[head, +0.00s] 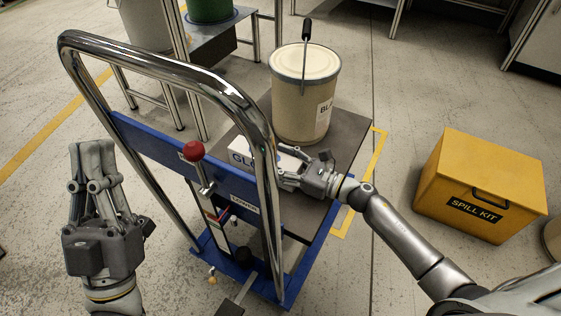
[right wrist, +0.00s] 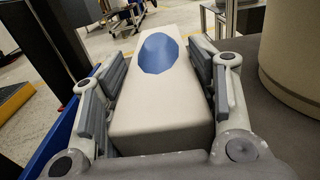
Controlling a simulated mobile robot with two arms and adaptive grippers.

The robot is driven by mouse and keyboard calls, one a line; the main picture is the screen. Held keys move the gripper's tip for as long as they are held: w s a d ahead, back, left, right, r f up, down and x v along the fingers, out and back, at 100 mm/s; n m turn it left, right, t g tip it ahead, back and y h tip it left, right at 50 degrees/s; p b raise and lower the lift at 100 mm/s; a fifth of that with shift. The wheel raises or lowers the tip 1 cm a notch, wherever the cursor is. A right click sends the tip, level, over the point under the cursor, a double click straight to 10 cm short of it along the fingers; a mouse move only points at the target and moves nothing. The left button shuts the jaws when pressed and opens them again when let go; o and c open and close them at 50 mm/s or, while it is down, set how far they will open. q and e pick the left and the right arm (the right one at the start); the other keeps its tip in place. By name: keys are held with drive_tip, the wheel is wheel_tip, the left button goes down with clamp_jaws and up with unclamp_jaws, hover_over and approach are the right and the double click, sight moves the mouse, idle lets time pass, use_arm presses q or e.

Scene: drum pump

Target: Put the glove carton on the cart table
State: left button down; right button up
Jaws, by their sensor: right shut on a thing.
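The white glove carton (head: 240,157) with blue lettering is at the handle side of the cart table (head: 345,125), partly hidden by the chrome handle. My right gripper (head: 290,177) is shut on it from the right. In the right wrist view the carton (right wrist: 165,95), with a blue oval on top, lies between the two finger pads (right wrist: 160,90). It is over the grey table top; I cannot tell whether it touches it. My left gripper (head: 92,160) is left of the cart, fingers together and empty.
A beige drum (head: 305,100) with a lid and black-handled rod stands on the table beyond the carton. The chrome handle (head: 165,68) and red-knobbed lever (head: 193,151) rise at the near side. A yellow spill kit box (head: 480,180) stands on the floor at right.

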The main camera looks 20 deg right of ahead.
drive_tip(key=o, duration=1.4)
